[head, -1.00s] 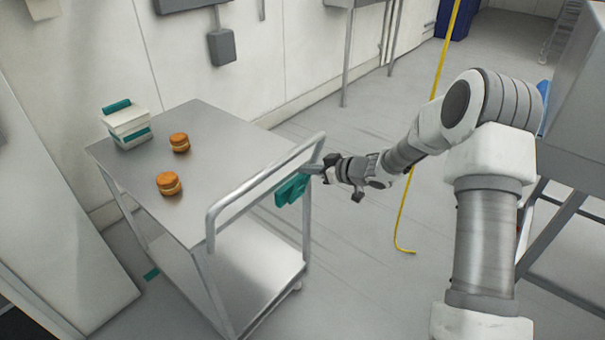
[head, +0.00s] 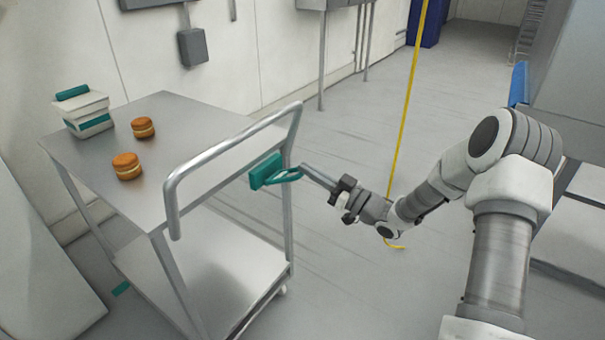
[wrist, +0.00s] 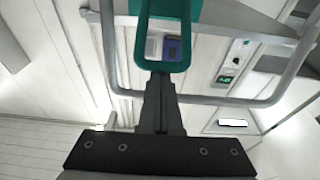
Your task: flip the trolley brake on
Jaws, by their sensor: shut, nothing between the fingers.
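The trolley (head: 225,160) is a steel cart with a tubular push handle (head: 230,147). The brake is a teal block (head: 265,171) on the trolley's near end, below the right side of the handle, with a teal looped lever (head: 289,179) sticking out to the right. My gripper (head: 303,167) is shut and empty, its tips at the lever's outer end. In the wrist view the teal lever (wrist: 163,66) fills the top middle, and my shut fingers (wrist: 156,84) meet its lower edge. I cannot tell whether they touch it.
Two orange-brown filled rounds (head: 127,166) and stacked white-and-teal boxes (head: 84,110) stand on the trolley top. A yellow strip (head: 405,110) rises behind my arm. Grey floor right of the trolley is open; a steel bench (head: 580,190) stands far right.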

